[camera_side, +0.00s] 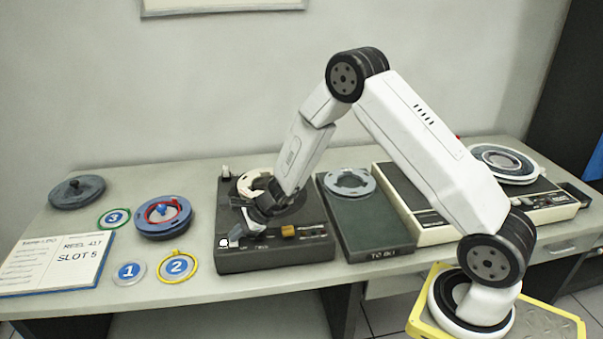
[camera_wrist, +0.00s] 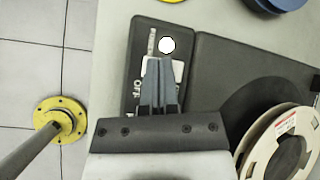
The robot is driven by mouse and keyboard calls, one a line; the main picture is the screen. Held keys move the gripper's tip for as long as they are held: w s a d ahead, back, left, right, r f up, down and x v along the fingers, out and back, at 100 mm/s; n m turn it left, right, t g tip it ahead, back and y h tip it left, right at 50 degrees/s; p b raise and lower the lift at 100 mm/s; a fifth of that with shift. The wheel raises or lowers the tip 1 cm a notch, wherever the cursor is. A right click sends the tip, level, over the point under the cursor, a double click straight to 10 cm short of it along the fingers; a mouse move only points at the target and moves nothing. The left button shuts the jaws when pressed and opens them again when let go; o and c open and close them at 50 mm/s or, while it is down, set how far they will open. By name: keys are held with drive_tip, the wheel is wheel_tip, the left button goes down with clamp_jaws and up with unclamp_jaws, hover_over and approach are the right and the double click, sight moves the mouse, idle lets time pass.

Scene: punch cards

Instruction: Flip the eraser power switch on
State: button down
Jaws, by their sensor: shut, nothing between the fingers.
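The eraser is a dark box (camera_side: 275,258) in the middle of the table, with a cream reel (camera_side: 246,183) on top. A small white round knob (camera_side: 224,243), which looks like the power switch, stands at its front left corner. In the wrist view the knob (camera_wrist: 167,45) sits on the dark panel, just beyond my fingertips. My gripper (camera_side: 238,234) is shut and empty, low over the front left of the eraser. In the wrist view its fingers (camera_wrist: 158,65) are together, close to the knob; I cannot tell whether they touch it. The fingers partly hide the panel's lettering and pale label.
An orange button (camera_side: 288,231) is on the eraser's front. A dark box marked "TO BLI" (camera_side: 385,253) stands right of it. The table's front edge is close.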

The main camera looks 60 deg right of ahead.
drive_tip(key=shift+r, duration=0.15)
drive_tip(key=shift+w+d+r, duration=0.1)
drive_tip(key=shift+r, duration=0.55)
drive_tip(key=shift+r, duration=0.1)
drive_tip(key=shift+w+d+r, duration=0.15)
drive_tip(key=shift+r, duration=0.65)
drive_tip(key=shift+w+d+r, duration=0.1)
drive_tip(key=shift+r, duration=0.65)
drive_tip(key=shift+w+d+r, duration=0.15)
drive_tip(key=shift+r, duration=0.65)
drive_tip(key=shift+s, duration=0.15)
drive_tip(key=s+r+n+g+h, duration=0.2)
drive_tip(key=s+n, duration=0.9)
drive_tip(key=s, duration=0.1)
drive_tip(key=s+r+n+g+h, duration=0.2)
drive_tip(key=s+r+n+h, duration=0.1)
drive_tip(key=s+n, duration=0.8)
drive_tip(key=shift+s+n, duration=0.3)
drive_tip(key=shift+s, duration=0.75)
